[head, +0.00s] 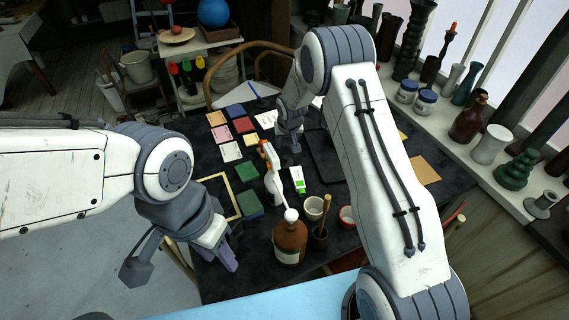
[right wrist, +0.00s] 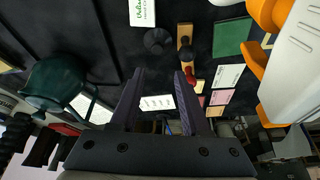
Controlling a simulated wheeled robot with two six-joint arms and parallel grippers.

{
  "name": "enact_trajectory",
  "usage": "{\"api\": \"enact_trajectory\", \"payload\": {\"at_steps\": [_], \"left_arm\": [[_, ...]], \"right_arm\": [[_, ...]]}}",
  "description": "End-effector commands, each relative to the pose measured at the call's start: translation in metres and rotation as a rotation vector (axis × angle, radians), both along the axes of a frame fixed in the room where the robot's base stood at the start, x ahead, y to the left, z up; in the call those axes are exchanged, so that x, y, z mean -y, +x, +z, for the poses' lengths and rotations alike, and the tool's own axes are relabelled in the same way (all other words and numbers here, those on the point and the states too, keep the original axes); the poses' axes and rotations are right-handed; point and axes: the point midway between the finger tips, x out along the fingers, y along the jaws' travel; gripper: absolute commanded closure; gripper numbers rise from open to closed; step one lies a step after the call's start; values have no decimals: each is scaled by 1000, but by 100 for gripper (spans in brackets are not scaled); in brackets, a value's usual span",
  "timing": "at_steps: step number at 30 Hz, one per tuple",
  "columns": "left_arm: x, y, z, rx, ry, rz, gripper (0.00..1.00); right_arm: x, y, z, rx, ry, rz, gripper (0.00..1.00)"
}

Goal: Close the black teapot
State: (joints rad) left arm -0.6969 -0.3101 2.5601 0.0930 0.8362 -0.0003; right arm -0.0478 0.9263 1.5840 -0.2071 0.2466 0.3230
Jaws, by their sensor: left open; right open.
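The black teapot (right wrist: 62,85) lies at the left of the right wrist view, with a dark greenish-black body. Part of it is outside clear view, and in the head view my right arm hides it. A small round black piece with a knob, which looks like its lid (right wrist: 157,40), sits on the dark table apart from the teapot. My right gripper (right wrist: 159,76) is open and empty, its fingers apart over the table; in the head view it shows near the table's middle (head: 290,142). My left gripper (head: 182,262) is open and empty at the table's front left edge.
A wooden piece with a red end (right wrist: 186,55) lies beside the lid. Coloured cards cover the table's back left.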

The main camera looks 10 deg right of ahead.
Motion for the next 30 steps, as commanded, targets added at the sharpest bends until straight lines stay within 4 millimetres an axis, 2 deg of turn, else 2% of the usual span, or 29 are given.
{"api": "enact_trajectory", "payload": {"at_steps": [3, 16, 24, 30], "left_arm": [[0, 0, -13, 0, 0, 0, 58], [0, 0, -10, 0, 0, 0, 58], [0, 0, -1, 0, 0, 0, 58], [0, 0, 0, 0, 0, 0, 58]], "right_arm": [[3, 0, -12, 0, 0, -3, 53], [7, 0, -15, -2, 0, -9, 53], [7, 15, -50, -1, -1, -5, 53], [6, 19, -60, 0, -1, -4, 53]]}}
